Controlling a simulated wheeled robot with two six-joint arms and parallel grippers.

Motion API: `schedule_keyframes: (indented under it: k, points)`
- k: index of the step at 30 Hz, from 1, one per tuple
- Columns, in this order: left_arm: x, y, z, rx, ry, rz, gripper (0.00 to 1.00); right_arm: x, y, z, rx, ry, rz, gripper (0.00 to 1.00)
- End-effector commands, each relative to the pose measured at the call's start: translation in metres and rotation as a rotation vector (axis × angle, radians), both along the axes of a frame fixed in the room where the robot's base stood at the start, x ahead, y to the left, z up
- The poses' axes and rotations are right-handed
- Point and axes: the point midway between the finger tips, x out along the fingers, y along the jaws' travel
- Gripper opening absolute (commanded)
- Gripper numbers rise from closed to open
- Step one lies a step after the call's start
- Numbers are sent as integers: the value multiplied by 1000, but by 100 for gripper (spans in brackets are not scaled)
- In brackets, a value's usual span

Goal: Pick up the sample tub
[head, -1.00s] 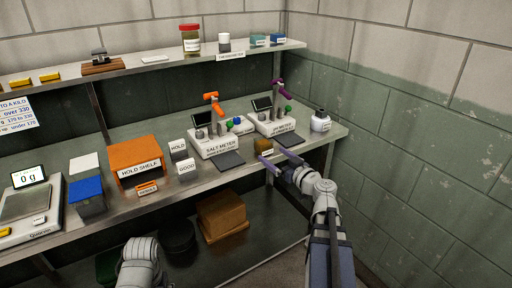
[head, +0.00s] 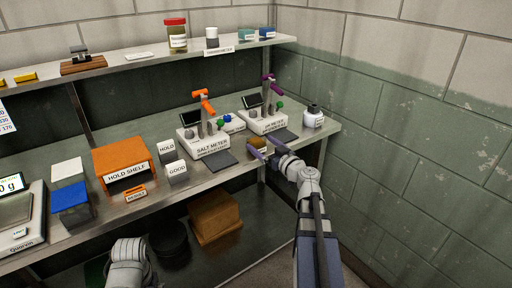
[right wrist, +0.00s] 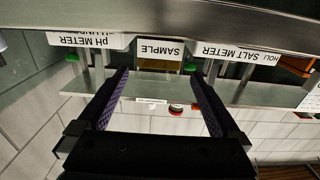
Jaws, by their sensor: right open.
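The sample tub (head: 258,142) is a small brownish-yellow tub near the front edge of the bench, in front of the two meters. In the right wrist view, which is upside down, the tub (right wrist: 158,65) carries a white SAMPLE label. My right gripper (head: 261,149) is open and empty at the bench front, its purple-grey fingers pointing at the tub. In the right wrist view the tub appears between the two fingertips (right wrist: 159,76), a little beyond them. I cannot tell if either finger touches it.
The salt meter (head: 212,146) and pH meter (head: 262,122) stand behind the tub, with dark pads before them. A white bottle (head: 313,119) is at the right. GOOD (head: 177,171) and HOLD (head: 167,151) blocks and the orange hold shelf (head: 122,160) are left. A wall closes the right side.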

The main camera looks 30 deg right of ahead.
Motion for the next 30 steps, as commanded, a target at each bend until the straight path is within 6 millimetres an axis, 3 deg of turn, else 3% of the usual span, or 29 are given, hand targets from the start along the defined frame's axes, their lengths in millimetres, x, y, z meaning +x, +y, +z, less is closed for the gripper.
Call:
schedule_keyframes:
  k: [5, 9, 17, 30]
  points:
    - [0, 0, -12, 0, 0, 0, 100, 26, -2, -12, 0, 0, 3, 100]
    - [0, 0, -9, 0, 0, 0, 100, 44, 0, -9, 0, 0, 3, 100]
    - [0, 0, -9, 0, 0, 0, 100, 46, 1, -9, 0, 0, 1, 100]
    - [0, 0, -9, 0, 0, 0, 100, 46, 1, -9, 0, 0, 1, 50]
